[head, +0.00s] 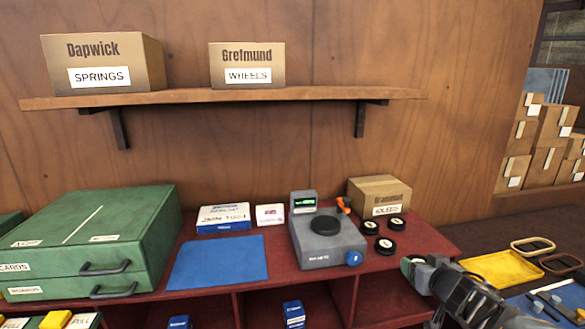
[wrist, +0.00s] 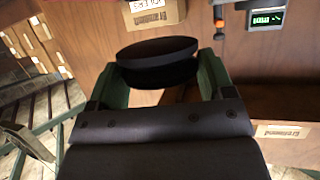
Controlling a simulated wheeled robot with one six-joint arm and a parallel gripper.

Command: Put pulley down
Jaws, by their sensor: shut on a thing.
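My gripper (head: 418,264) is at the right front edge of the red bench, low in the head view. In the wrist view my gripper (wrist: 160,75) has its two green fingers shut on a black round pulley (wrist: 158,62), one finger at each side. The held pulley is mostly hidden by the gripper in the head view. Several more black pulleys with white centres, such as one pulley (head: 385,246), lie on the bench to the left of and behind my gripper. A grey device (head: 330,248) with a black round plate (head: 325,225) and a small green-lit display stands further left.
A cardboard box (head: 379,195) stands behind the loose pulleys. A blue mat (head: 218,262) lies bare left of the device. Green drawer cases (head: 95,235) fill the left. A yellow tray (head: 503,268) lies right of my arm. A shelf (head: 220,97) with two boxes hangs above.

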